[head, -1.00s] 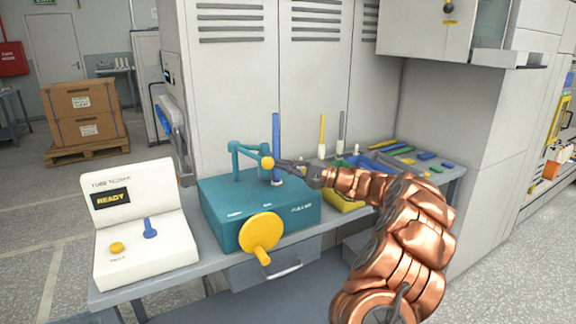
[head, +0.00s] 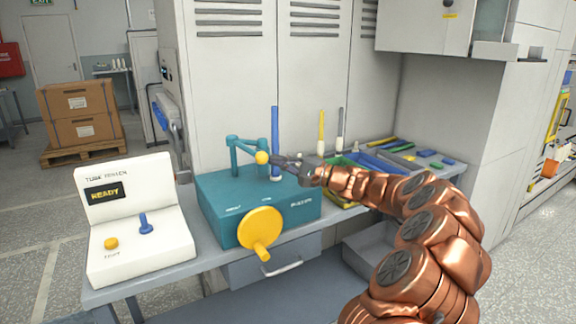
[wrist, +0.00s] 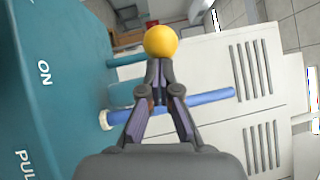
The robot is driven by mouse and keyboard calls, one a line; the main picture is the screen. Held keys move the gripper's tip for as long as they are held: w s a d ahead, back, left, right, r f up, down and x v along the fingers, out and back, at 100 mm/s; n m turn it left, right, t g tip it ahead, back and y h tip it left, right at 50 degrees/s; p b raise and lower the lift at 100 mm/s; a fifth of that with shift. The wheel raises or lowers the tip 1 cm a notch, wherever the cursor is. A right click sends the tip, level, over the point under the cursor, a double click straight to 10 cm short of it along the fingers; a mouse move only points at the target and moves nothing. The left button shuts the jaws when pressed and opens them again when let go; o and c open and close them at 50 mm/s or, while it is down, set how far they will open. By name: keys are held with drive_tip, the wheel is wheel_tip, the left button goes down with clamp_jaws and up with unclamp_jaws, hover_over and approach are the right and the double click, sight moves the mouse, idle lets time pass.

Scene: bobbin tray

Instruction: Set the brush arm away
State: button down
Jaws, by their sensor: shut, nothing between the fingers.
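The brush arm is a teal bracket (head: 247,143) on top of the teal machine (head: 225,195), ending in a yellow ball knob (head: 262,158). The knob also shows in the wrist view (wrist: 160,41), just past my fingertips. My gripper (head: 274,159) is shut and empty, its tips at the right side of the knob. In the wrist view the closed fingertips (wrist: 160,64) appear to meet the ball's lower edge; I cannot tell if they touch. A blue rod (head: 275,130) stands upright on a white base, close behind my fingers.
A yellow handwheel (head: 260,228) is on the machine's front. A white tube tester (head: 135,225) reading READY stands left. Grey cabinets (head: 235,70) close off the back.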

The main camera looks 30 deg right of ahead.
drive_tip(key=a+b, duration=0.5)
drive_tip(key=a, duration=0.5)
drive_tip(key=shift+a+b, duration=0.15)
drive_tip(key=shift+b, duration=0.15)
drive_tip(key=shift+a, duration=0.15)
idle(0.4)
drive_tip(key=s+a+v, duration=0.1)
drive_tip(key=a+v, duration=0.1)
drive_tip(key=v, duration=1.1)
drive_tip(key=shift+s, duration=0.3)
drive_tip(key=shift+a+f, duration=0.1)
drive_tip(key=shift+a, duration=0.05)
idle(0.3)
